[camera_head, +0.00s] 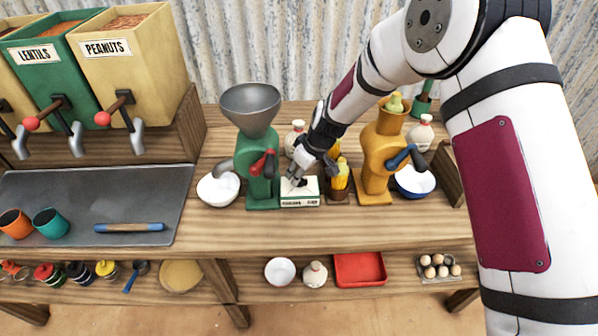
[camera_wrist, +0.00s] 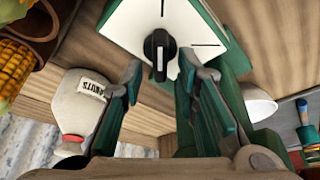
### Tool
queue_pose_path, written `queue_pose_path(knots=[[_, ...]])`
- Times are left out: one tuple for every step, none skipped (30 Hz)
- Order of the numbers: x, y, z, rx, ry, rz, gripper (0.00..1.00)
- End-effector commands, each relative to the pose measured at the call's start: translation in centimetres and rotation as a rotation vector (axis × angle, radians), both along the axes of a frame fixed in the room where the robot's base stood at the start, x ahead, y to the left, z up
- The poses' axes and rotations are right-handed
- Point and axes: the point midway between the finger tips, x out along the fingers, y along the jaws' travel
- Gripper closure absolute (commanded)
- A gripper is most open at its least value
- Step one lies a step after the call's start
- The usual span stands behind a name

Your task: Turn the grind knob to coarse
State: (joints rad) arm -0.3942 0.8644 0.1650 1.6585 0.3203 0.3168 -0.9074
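The grind knob (camera_wrist: 159,46) is black, with a pale pointer line, and sits on a white panel (camera_wrist: 120,22) with green edges. In the wrist view, one dark tick mark lies above the knob and another to its right. My gripper (camera_wrist: 160,66) is open, with one finger on each side and the fingertips close to the knob. I cannot tell whether they touch it. In the head view, my gripper (camera_head: 299,179) is over the small labelled panel box (camera_head: 300,193) beside the green grinder (camera_head: 262,180); it mostly hides the knob.
An orange grinder (camera_head: 376,165) with a blue-handled crank stands to the right. A corn cob (camera_head: 341,176) is close beside my gripper. White bowl (camera_head: 218,189) and blue-rimmed bowl (camera_head: 415,181) flank the grinders. The counter front (camera_head: 330,232) is clear.

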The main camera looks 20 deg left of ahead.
Motion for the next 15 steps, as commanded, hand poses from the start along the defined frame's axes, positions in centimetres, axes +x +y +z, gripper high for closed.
queue_pose_path(knots=[[0.0,0.0,0.01,0.0,0.0,0.0,0.87],[0.0,0.0,0.01,0.0,0.0,0.0,0.94],[0.0,-0.01,0.02,0.0,0.0,0.0,1.0],[0.0,-0.01,0.02,0.0,0.0,0.0,1.0],[0.0,-0.01,0.02,0.0,0.0,0.0,1.0],[0.0,-0.01,0.02,0.0,0.0,0.0,1.0],[-0.01,0.0,0.02,0.0,0.0,0.0,1.0],[-0.01,0.0,0.02,0.0,0.0,0.0,1.0],[-0.01,0.0,0.02,0.0,0.0,-0.001,1.0],[-0.01,-0.01,0.03,0.0,0.0,-0.002,1.0],[-0.02,0.0,0.03,0.0,0.0,-0.004,1.0],[-0.02,0.0,0.03,0.0,0.0,-0.009,1.0],[-0.02,0.0,0.04,0.0,-0.001,-0.013,1.0],[-0.03,0.01,0.04,0.0,-0.001,-0.019,1.0],[-0.04,0.02,0.05,0.0,0.0,-0.03,1.0]])
